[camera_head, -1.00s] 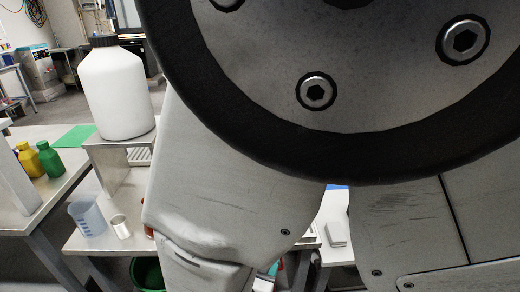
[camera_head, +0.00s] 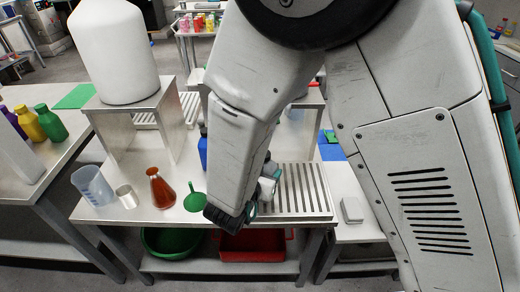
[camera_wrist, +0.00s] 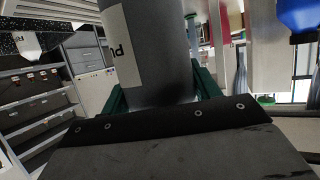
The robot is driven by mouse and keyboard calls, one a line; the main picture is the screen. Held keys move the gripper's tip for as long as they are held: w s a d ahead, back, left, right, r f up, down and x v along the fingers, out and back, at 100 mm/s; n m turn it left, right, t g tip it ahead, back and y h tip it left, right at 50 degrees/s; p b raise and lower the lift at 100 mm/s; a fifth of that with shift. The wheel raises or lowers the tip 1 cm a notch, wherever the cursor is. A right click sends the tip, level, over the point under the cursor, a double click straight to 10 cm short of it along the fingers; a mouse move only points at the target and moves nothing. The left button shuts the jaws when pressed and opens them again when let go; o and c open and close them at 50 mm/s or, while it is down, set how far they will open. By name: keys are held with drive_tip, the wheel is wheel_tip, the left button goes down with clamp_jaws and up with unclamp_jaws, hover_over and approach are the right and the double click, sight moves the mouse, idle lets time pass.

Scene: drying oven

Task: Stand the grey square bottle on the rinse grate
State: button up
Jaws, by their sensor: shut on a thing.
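A grey bottle with a white label (camera_wrist: 152,50) fills the middle of the wrist view. The green fingers of my gripper (camera_wrist: 160,92) close on it from both sides; its far end runs out of the picture. In the head view my gripper (camera_head: 262,196) is low at the left edge of the slotted metal rinse grate (camera_head: 300,190). My own arm covers most of the gripper there, and I cannot make out the bottle clearly or tell whether it touches the grate. The visible slats of the grate are bare.
Left of my gripper stand a green funnel (camera_head: 194,198), an amber flask (camera_head: 161,188), a metal cup (camera_head: 127,196) and a clear beaker (camera_head: 93,186). A big white bottle (camera_head: 115,55) tops a metal stand (camera_head: 108,130). A small grey block (camera_head: 352,209) lies right of the grate.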

drive_tip(key=shift+w+f, duration=0.15)
drive_tip(key=shift+w, duration=1.4)
drive_tip(key=shift+w+a+f, duration=0.1)
drive_tip(key=shift+w+f, duration=0.1)
drive_tip(key=shift+f, duration=1.55)
drive_tip(key=shift+f, duration=0.2)
drive_tip(key=o, duration=1.3)
drive_tip(key=shift+o, duration=0.2)
drive_tip(key=shift+r, duration=0.15)
drive_tip(key=shift+s+a+r, duration=0.15)
drive_tip(key=shift+s+r, duration=0.05)
drive_tip(key=shift+s, duration=0.1)
drive_tip(key=v, duration=1.1)
